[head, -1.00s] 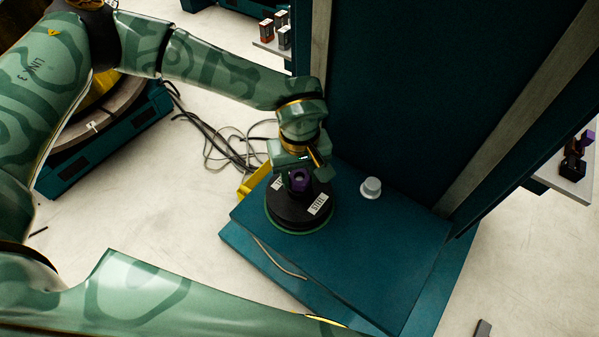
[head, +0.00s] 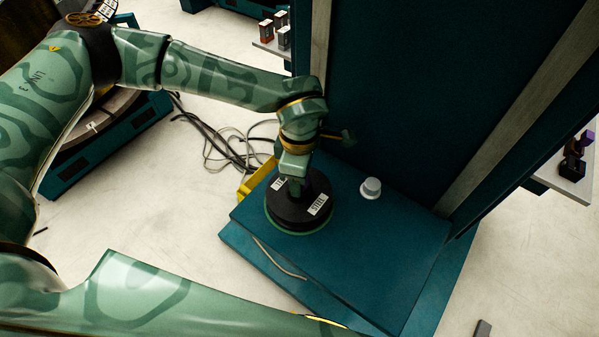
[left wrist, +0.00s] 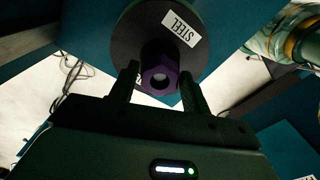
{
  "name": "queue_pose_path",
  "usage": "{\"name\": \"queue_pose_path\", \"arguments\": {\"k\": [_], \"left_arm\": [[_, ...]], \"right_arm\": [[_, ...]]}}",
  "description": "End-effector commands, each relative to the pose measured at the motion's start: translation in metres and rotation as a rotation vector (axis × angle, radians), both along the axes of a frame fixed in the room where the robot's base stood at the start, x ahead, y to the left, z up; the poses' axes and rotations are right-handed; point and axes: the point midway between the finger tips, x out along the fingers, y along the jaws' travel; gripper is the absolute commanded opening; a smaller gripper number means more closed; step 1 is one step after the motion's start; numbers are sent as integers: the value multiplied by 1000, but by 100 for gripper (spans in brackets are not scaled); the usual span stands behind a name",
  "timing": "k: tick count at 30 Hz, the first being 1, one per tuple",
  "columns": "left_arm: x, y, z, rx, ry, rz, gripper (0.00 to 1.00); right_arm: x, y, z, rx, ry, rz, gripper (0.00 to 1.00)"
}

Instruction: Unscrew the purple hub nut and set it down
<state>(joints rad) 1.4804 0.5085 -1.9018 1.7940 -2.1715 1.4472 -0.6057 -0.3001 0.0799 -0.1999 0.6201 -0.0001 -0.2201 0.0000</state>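The purple hub nut (left wrist: 160,76) stands on a round black hub disc (head: 285,217) with white STEEL labels. In the left wrist view the nut's bore faces the camera, and the nut sits between the two dark fingers of my left gripper (left wrist: 160,80). The fingers look spread, with a small gap on the left side; whether the right finger touches is unclear. In the head view my left gripper (head: 296,187) is above the disc and hides the nut. My right gripper is out of view.
The disc rests on a teal platform (head: 370,250) beside a tall teal panel (head: 420,80). A small white knob (head: 371,188) stands to the disc's right, with bare platform around it. Loose cables (head: 215,140) lie on the floor behind.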

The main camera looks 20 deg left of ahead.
Motion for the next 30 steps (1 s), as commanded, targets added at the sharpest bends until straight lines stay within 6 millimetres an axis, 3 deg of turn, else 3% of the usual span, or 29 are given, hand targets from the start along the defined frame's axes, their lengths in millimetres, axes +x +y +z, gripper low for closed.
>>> {"name": "queue_pose_path", "arguments": {"k": [10, 22, 25, 30], "left_arm": [[0, 0, 0, 1, -1, -43, 55], [0, 0, 0, 2, -1, -897, 55], [-1, 1, 0, 1, -1, -1016, 55], [-1, 1, 0, 1, -1, -1055, 55]], "right_arm": [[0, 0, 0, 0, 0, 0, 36], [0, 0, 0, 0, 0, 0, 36], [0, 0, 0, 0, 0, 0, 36], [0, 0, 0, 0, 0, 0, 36]]}}
